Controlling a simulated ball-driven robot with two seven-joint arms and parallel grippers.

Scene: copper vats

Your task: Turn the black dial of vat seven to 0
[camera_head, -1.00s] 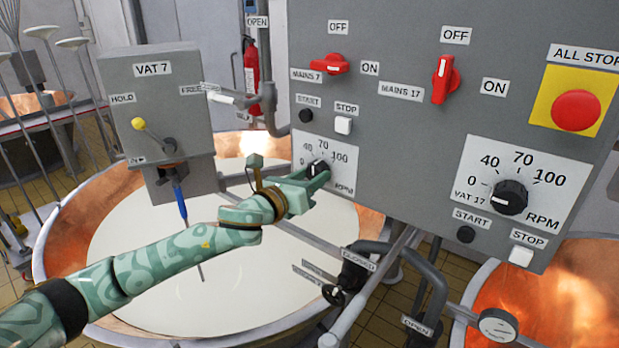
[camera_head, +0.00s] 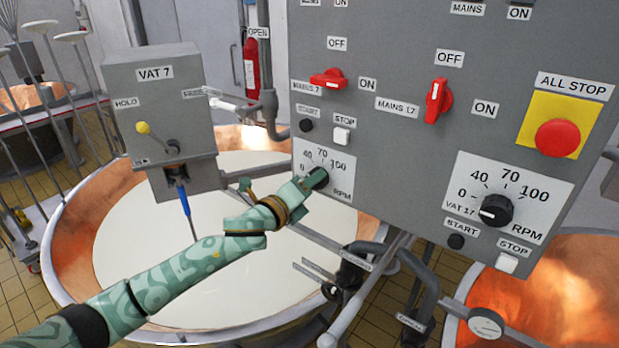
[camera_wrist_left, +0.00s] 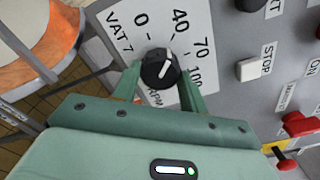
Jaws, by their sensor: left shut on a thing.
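The black dial of vat seven (camera_head: 317,179) sits on a white scale plate (camera_head: 341,184) marked 0, 40, 70 and 100 RPM, on the grey panel. My left gripper (camera_wrist_left: 160,80) is shut on the dial, with a finger on either side of it. In the left wrist view the dial (camera_wrist_left: 159,67) shows its white pointer line aimed roughly at the 40 mark. In the head view the left gripper partly hides the dial and its pointer cannot be read. My right gripper is not in view.
The vat 17 dial (camera_head: 495,210) and red all-stop button (camera_head: 557,138) are at the panel's right. A red mains 7 switch (camera_head: 328,78), start button (camera_head: 306,125) and stop button (camera_head: 341,135) are above the held dial. A milk-filled copper vat (camera_head: 75,245) lies below my arm.

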